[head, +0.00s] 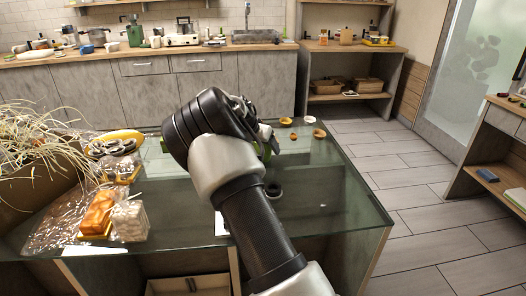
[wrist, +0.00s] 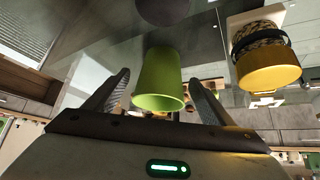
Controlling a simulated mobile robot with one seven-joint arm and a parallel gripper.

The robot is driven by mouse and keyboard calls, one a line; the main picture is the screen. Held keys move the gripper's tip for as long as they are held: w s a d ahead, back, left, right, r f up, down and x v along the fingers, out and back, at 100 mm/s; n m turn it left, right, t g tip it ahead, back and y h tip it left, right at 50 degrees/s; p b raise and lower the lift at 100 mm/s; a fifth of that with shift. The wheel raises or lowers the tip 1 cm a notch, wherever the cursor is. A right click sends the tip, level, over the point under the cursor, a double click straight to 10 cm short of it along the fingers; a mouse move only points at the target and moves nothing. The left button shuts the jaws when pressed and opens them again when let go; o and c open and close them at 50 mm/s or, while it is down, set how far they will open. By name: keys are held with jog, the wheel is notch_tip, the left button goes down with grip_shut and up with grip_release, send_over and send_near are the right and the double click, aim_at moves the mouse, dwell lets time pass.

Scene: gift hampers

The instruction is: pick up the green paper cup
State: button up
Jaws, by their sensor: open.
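The green paper cup (wrist: 159,80) shows in the wrist view between the two fingers of my gripper (wrist: 158,77). The fingers are open, one on each side of the cup, and I see gaps between them and its wall. In the head view, my gripper (head: 262,138) is over the glass table (head: 330,205), mostly behind my own wrist. Only a sliver of green shows there beside the fingers, and I cannot tell whether it is the cup.
Several small bowls, including an orange one (head: 319,133), stand at the table's back right. A yellow container (wrist: 268,68) is near the cup in the wrist view. Wrapped packages (head: 98,213) and a box of shredded paper (head: 40,185) fill the left. The table's right front is mostly clear.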

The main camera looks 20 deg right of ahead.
jog(key=shift+x, duration=0.8)
jog(key=shift+r, duration=0.1)
jog(key=shift+c, duration=0.4)
jog(key=c, duration=1.1)
jog(key=shift+r, duration=0.1)
jog(key=shift+c, duration=0.2)
jog(key=shift+r+p, duration=1.2)
jog(key=shift+r, duration=3.7)
